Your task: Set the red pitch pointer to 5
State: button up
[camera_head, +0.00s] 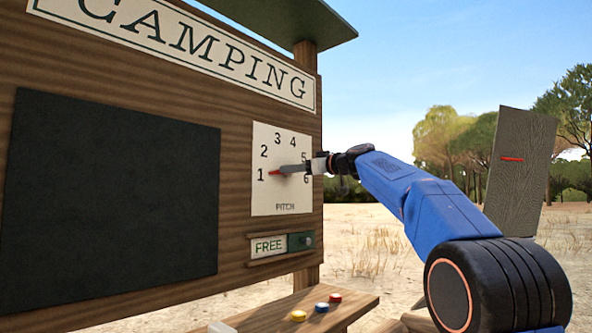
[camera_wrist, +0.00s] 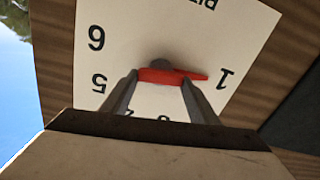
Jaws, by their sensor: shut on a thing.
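The white pitch dial (camera_head: 285,195) is fixed upright on the wooden board, with numbers 1 to 6 in an arc. The red pitch pointer (camera_head: 273,172) points left at 1 and is partly hidden by my gripper (camera_head: 292,169). In the wrist view the dial (camera_wrist: 235,25) appears upside down. There the red pointer (camera_wrist: 170,76) lies between the fingertips of my gripper (camera_wrist: 160,80), its tip toward the 1. My gripper is shut on the pointer; the exact finger contact is hard to see.
A FREE sign (camera_head: 268,246) with a green slider sits below the dial. A dark panel (camera_head: 105,190) fills the board's left. Yellow (camera_head: 298,315), blue (camera_head: 322,307) and red (camera_head: 335,298) pieces lie on the wooden shelf below. Open air surrounds the arm's right side.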

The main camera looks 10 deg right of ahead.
jog(key=shift+w+d+f+m, duration=0.1)
jog(key=shift+f+m, duration=0.15)
jog(key=shift+m, duration=5)
jog(key=shift+w+d+f+m, duration=0.1)
jog(key=shift+f+m, duration=0.15)
jog(key=shift+m, duration=5.05)
jog(key=shift+f+m, duration=0.25)
jog(key=shift+m, duration=5)
jog(key=o, duration=1.5)
